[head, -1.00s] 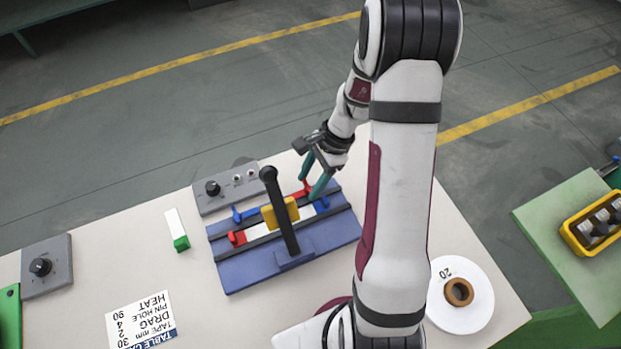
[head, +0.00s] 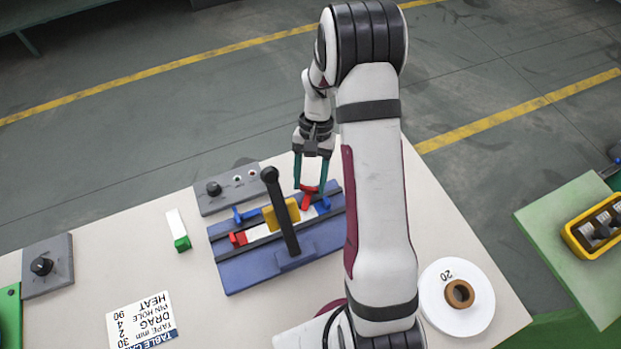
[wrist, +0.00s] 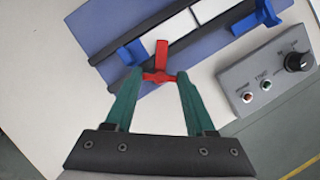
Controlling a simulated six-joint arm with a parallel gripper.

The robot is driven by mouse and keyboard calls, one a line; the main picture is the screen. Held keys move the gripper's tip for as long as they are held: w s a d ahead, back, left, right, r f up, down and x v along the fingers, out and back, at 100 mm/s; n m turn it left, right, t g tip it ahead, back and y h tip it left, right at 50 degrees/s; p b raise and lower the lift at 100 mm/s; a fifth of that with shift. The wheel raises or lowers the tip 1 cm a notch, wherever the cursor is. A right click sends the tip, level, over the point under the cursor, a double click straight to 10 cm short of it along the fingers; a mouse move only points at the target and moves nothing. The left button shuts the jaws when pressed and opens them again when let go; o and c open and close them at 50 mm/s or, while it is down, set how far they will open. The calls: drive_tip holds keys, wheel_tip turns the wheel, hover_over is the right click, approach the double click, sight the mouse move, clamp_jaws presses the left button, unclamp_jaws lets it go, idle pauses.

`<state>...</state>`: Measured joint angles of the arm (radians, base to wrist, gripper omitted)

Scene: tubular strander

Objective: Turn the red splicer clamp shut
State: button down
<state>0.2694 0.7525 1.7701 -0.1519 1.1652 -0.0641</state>
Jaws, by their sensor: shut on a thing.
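The red clamp (head: 306,202) sits at the right end of the splicer, on the rail side nearer the floor. My gripper (head: 310,188) reaches down to it with its two green fingers, shut on its red handle. In the wrist view, the fingertips (wrist: 158,76) press both sides of the clamp's crosspiece, and its upright arm (wrist: 161,54) points toward the rails. The splicer (head: 245,271) has a blue base, dark rails, a yellow block (head: 280,214) and a tall black lever (head: 281,212). A second red piece (head: 237,238) is at its left end.
Blue clamps (head: 243,214) (head: 323,204) flank the rails, one close to my fingers. A grey control box (head: 226,189) stands behind the splicer. A white-and-green block (head: 178,230) lies left, and a white tape roll (head: 440,305) lies right. The black lever stands high.

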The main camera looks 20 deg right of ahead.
drive_tip(key=n+h, duration=0.1)
drive_tip(key=n, duration=0.2)
drive_tip(key=shift+a+n+g, duration=0.15)
drive_tip(key=shift+n+g, duration=0.15)
drive_tip(key=shift+g, duration=0.1)
drive_tip(key=shift+n+h, duration=0.8)
drive_tip(key=shift+n, duration=1)
drive_tip(key=shift+c, duration=1.2)
unclamp_jaws()
drive_tip(key=v, duration=1.5)
drive_tip(key=shift+w+r, duration=0.25)
drive_tip(key=shift+r, duration=0.1)
